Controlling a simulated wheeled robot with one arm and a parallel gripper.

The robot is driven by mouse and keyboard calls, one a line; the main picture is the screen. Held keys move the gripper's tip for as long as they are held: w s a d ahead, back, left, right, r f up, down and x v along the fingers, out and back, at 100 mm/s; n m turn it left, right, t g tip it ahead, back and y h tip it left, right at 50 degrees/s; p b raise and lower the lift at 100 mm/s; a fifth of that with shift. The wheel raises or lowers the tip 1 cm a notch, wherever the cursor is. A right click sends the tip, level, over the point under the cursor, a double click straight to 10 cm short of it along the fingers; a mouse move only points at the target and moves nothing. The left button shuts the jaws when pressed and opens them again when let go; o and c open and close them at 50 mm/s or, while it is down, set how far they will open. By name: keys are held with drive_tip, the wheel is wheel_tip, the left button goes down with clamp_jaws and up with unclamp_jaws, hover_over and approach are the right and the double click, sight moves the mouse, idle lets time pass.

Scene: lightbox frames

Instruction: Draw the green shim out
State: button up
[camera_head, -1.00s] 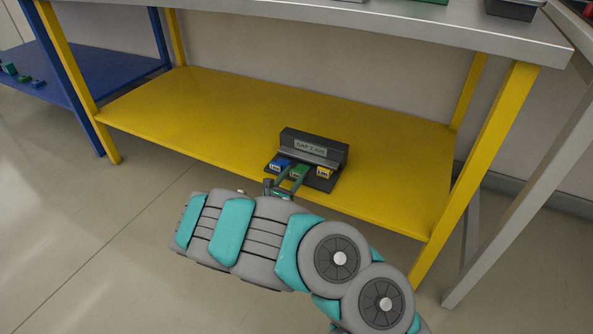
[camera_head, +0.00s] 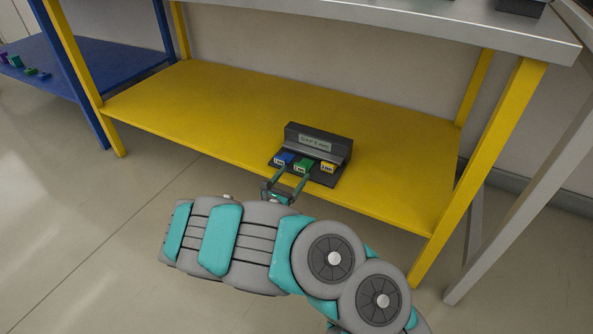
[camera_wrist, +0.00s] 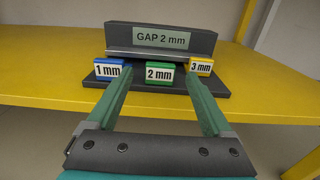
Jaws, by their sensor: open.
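The green shim (camera_wrist: 160,73), labelled "2 mm", sits in the dark gauge block (camera_wrist: 197,39) between the other two shims. It also shows small in the head view (camera_head: 303,166). The block's plate reads "GAP 2 mm". My gripper (camera_wrist: 159,95) is open, with one finger to each side of the green shim in the wrist view. The fingers point toward the block, and nothing is held between them. In the head view my gripper (camera_head: 288,184) is at the shelf's front edge. The shim's far end is hidden in the block.
A blue shim (camera_wrist: 109,70) marked "1 mm" is left of the green one, and a yellow shim (camera_wrist: 200,67) marked "3 mm" is right. The yellow shelf (camera_head: 230,105) around the block is clear. A grey tabletop (camera_head: 400,25) is above, and yellow legs (camera_head: 480,170) flank the shelf.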

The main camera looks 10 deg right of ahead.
drive_tip(key=shift+v, duration=2.35)
drive_tip(key=s+d+r+m+g+h+p, duration=0.1)
drive_tip(key=s+d+r+m+g+h, duration=0.2)
drive_tip(key=d+r+m, duration=0.5)
drive_tip(key=s+d+r+m+g+p, duration=0.3)
drive_tip(key=s+d+r+m+g, duration=1.05)
drive_tip(key=s+d, duration=0.45)
drive_tip(key=s+a+r+m+g+y+p, duration=0.1)
drive_tip(key=s+a+m+y, duration=0.15)
drive_tip(key=s, duration=0.45)
drive_tip(key=s+a+m+g+y+p, duration=0.1)
drive_tip(key=s+a+m+y, duration=0.1)
drive_tip(key=s+y, duration=0.35)
drive_tip(key=s+a+r+m+t+y+p, duration=0.1)
drive_tip(key=s+a+y, duration=0.4)
drive_tip(key=s+a, duration=0.5)
drive_tip(key=a+r+m+t, duration=0.1)
drive_tip(key=a, duration=0.2)
drive_tip(key=shift+a+m+y, duration=0.2)
drive_tip(key=shift+m+y, duration=0.1)
drive_tip(key=shift+m, duration=0.1)
